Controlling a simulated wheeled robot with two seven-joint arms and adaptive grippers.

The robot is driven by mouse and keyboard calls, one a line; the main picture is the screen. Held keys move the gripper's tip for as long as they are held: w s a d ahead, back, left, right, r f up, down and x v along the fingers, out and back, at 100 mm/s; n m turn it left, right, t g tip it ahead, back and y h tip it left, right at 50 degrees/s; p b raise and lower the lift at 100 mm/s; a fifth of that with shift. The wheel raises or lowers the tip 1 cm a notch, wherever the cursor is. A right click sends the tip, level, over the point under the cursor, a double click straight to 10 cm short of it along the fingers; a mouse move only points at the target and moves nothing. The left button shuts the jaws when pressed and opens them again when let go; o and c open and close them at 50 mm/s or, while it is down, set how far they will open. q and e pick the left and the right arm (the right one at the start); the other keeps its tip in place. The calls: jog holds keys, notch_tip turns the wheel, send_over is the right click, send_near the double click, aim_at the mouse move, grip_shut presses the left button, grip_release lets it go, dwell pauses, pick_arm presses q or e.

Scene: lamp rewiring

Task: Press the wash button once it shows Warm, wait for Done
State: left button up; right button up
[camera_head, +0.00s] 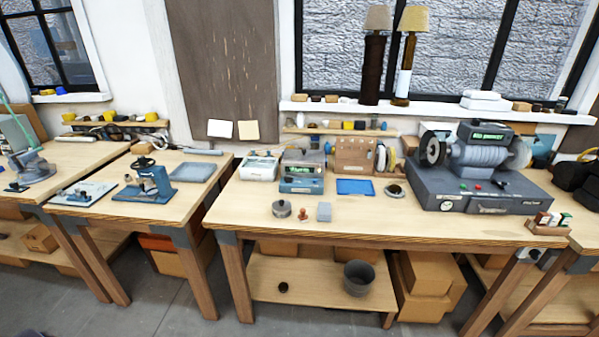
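A small blue and grey machine (301,184) stands on the middle workbench, left of centre. Its green-lit display (302,170) carries one short word that looks like Warm, though the letters are small and blurred. A lighter box-shaped unit (259,168) stands just left of it. I cannot make out a wash button at this size. Neither of my grippers is in view, and nothing touches the machine.
A round metal tin (282,209), a small reddish-brown piece (304,214) and a grey block (324,212) lie in front of the machine. A blue tray (355,187) lies to its right. A large grinder (482,155) reading "No power" fills the bench's right side. The front edge is mostly clear.

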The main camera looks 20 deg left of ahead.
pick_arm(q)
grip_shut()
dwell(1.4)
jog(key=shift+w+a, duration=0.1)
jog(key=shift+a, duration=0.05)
